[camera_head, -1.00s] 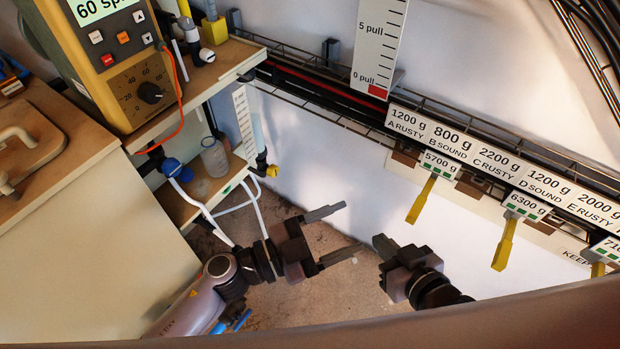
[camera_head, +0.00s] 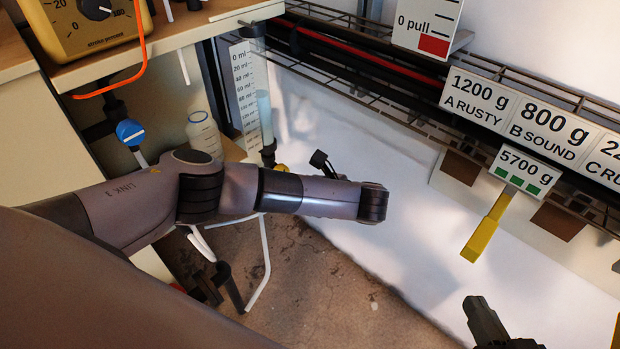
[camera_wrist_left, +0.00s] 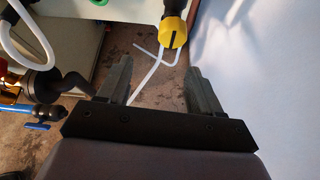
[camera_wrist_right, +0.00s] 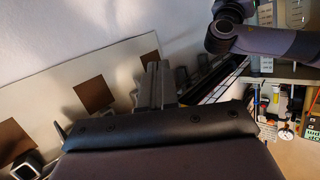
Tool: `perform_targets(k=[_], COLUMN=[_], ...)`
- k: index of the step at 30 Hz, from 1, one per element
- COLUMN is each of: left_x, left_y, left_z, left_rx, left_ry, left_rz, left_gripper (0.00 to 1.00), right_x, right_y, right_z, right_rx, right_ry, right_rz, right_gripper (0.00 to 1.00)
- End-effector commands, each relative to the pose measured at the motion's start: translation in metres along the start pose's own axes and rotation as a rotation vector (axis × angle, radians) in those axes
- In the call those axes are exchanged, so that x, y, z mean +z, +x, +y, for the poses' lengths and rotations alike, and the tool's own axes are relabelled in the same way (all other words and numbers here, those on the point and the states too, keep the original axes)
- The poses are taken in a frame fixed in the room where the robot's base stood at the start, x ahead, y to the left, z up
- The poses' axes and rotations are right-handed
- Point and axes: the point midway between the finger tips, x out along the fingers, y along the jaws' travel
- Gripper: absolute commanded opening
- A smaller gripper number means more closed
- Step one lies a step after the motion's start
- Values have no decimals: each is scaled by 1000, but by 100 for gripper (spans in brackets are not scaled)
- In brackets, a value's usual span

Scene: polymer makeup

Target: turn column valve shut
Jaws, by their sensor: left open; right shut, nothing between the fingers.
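The column (camera_head: 264,110) stands beside a white scale marked in ml, at the shelf's right end. Its valve, a yellow knob (camera_head: 281,168), shows only in part above my left arm. In the left wrist view the yellow knob (camera_wrist_left: 173,32) has a dark slot and sits beyond the fingertips, a little right of the middle between them. My left gripper (camera_wrist_left: 158,78) is open and empty, apart from the knob; its fingers are not clearly visible in the head view. My right gripper (camera_head: 481,312) is shut and empty at the lower right; it also shows in the right wrist view (camera_wrist_right: 157,80).
A blue-handled valve (camera_head: 130,132) and a clear bottle (camera_head: 203,134) are left of the column. A white bent tube (camera_head: 266,262) hangs below. The floor below is open.

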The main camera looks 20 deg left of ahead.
Motion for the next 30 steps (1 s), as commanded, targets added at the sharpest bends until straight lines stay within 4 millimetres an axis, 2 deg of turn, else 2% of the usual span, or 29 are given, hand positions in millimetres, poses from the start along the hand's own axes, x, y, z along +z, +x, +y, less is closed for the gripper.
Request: perform_targets(k=[3,5,18,23,29,30], left_x=[20,24,30,32,33,33], left_y=[7,10,69,76,76,76], left_z=[-4,-4,-3,-3,-3,-3], left_rx=[4,4,4,3,3,3], left_ry=[-68,-81,-81,-79,-79,-79], left_rz=[-106,-124,-122,-121,-120,-120], left_gripper=[65,65,65,65,65,62], right_x=[5,5,5,2,1,1], right_y=[0,0,-9,-10,-11,-11], right_z=[-2,-2,6,7,7,7], right_rx=[-7,-6,31,37,38,38], right_ry=[2,-1,-93,-109,-110,-110], right_rz=[5,8,65,78,81,81], right_gripper=[0,0,0,0,0,0])
